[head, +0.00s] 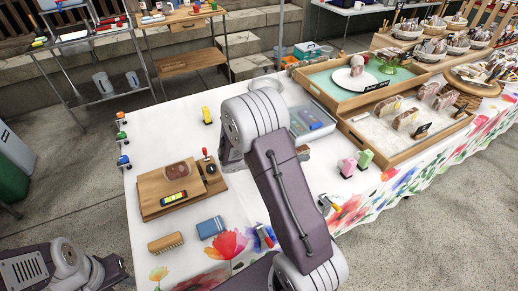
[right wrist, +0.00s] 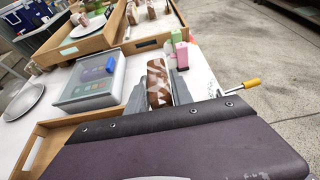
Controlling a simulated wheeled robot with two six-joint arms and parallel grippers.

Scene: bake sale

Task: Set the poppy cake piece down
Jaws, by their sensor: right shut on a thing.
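The poppy cake piece (right wrist: 157,82), a brown slice with white marbling, stands between the two grey fingers of my right gripper (right wrist: 158,92) in the right wrist view. The gripper is shut on it. The lower part of the slice is hidden behind my purple gripper body, so I cannot tell whether it touches anything below.
A wooden tray (head: 352,140) with several wrapped pieces and a green-lined tray (head: 309,84) with a white round plate (head: 343,79) stand at the right. A clear-lidded box (right wrist: 75,97), pink and green bottles (head: 365,159) and a cutting board (head: 153,212) are nearby.

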